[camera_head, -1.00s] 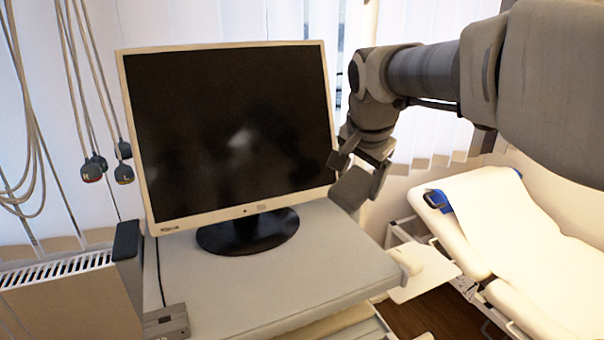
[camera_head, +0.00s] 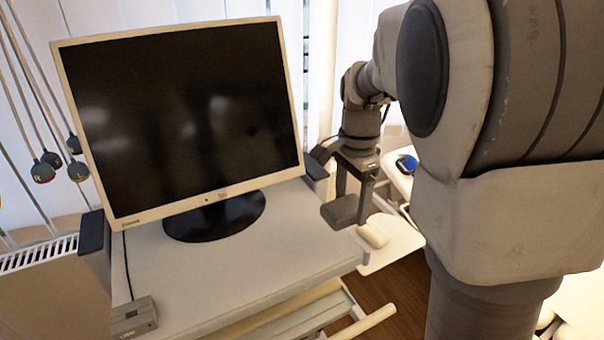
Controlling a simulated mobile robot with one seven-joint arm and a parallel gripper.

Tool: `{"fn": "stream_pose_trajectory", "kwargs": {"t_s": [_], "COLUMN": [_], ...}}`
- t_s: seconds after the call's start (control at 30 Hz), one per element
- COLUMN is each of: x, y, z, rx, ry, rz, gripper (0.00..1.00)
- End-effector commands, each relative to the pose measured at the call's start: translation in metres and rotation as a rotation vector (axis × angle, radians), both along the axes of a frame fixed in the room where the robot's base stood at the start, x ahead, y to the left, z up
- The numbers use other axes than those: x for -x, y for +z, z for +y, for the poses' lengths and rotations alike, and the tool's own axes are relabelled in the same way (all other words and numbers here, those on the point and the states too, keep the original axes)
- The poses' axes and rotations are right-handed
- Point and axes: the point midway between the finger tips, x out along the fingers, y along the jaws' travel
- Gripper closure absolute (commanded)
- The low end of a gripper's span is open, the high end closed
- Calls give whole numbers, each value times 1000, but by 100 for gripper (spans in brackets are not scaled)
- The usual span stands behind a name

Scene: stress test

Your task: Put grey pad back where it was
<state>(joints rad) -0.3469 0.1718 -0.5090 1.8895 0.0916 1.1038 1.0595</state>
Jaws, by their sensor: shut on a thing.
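The grey pad (camera_head: 339,212) is a small dark grey block in the head view. My gripper (camera_head: 353,191) is shut on it, pointing down, and holds it near the right edge of the grey cart top (camera_head: 275,245). From this angle I cannot tell whether the pad is over the cart top or just outside its edge. The pad looks raised and clear of the surface. Part of it is hidden by the gripper fingers.
A monitor (camera_head: 185,110) stands on the cart, left of my gripper. Dark blocks sit at the cart's left side (camera_head: 93,232) and right back corner (camera_head: 316,172). A small grey box (camera_head: 133,318) lies at the front left. A pale side shelf (camera_head: 392,240) is below right.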

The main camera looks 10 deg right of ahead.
Motion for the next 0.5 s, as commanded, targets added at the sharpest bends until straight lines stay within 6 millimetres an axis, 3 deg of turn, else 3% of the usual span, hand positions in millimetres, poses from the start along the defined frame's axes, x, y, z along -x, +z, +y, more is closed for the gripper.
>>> {"fn": "stream_pose_trajectory", "kwargs": {"t_s": [0.2,0.37,0.5], "x": [-25,-30,-29], "y": [-21,-29,-49], "z": [27,33,33], "rx": [1,1,1], "ry": [1,0,-2], "rz": [1,0,3], "gripper": [68,68,68]}}
